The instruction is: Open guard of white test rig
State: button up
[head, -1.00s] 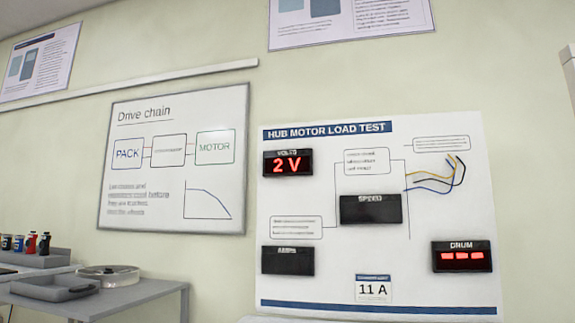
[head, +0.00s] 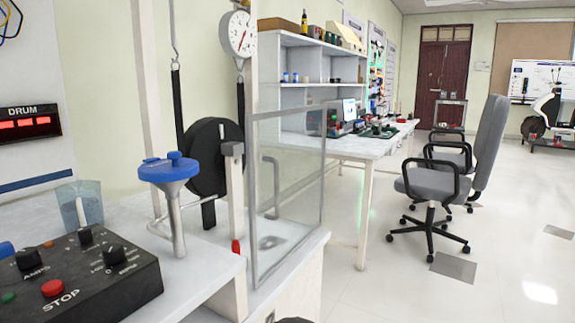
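The white test rig (head: 222,208) fills the left and middle of the head view. Its guard appears to be the clear panel in a thin grey frame (head: 323,160), standing upright at the rig's right end. A grey bar handle (head: 271,188) shows at or through the panel; I cannot tell which side it is on. Behind the panel's left edge are a black drum (head: 207,158) and a round dial gauge (head: 238,34) hanging above. I cannot tell whether the guard is latched. My gripper is not in view.
A black control box (head: 75,280) with knobs and a red STOP button sits front left, near a blue-topped post (head: 169,172). A workbench (head: 345,148) stands behind. Grey office chairs (head: 440,185) stand to the right. The floor (head: 400,290) at front right is clear.

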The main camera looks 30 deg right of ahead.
aim_at(249, 119)
jog(key=z, duration=0.8)
jog(key=i+l, duration=0.25)
jog(key=l, duration=0.15)
